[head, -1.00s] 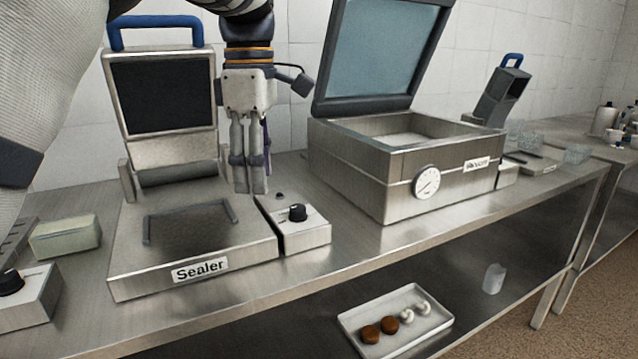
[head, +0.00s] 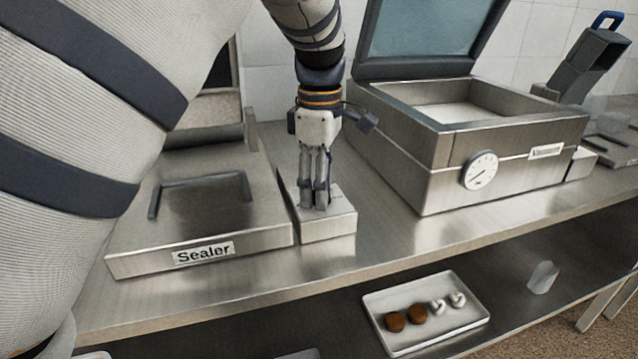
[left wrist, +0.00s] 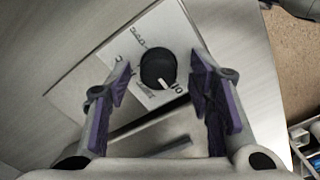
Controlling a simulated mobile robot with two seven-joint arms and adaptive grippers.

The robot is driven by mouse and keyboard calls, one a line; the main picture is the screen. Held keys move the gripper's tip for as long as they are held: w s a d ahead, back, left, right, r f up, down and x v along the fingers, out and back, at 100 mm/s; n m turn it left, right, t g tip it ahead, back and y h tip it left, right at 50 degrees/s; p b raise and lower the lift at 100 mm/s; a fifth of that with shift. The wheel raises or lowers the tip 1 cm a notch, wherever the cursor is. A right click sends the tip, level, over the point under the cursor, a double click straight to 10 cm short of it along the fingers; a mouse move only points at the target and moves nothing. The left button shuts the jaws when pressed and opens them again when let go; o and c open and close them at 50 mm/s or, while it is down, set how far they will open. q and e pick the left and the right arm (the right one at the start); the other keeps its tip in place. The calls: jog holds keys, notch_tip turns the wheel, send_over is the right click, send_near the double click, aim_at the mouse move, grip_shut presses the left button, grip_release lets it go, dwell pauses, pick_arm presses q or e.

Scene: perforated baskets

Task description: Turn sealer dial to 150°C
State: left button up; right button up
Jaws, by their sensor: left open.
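The sealer (head: 215,225) is a steel machine with a "Sealer" label on its front, at the left in the head view. Its control box (head: 328,227) is joined to its right side. The black dial (left wrist: 158,69) shows in the left wrist view with a white pointer line toward the lower right. Printed marks surround it, too small and angled to read fully. My left gripper (head: 315,205) is over the control box and hides the dial in the head view. In the left wrist view its open purple-padded fingers (left wrist: 162,95) stand on both sides of the dial, apart from it. My right gripper is not in view.
A vacuum machine (head: 455,165) with a raised lid and a round gauge (head: 479,169) stands to the right. A white tray (head: 428,335) with several small items lies on the lower shelf. The bench between the machines is bare.

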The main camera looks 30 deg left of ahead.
pick_arm(q)
jog(key=shift+f, duration=0.15)
grip_shut()
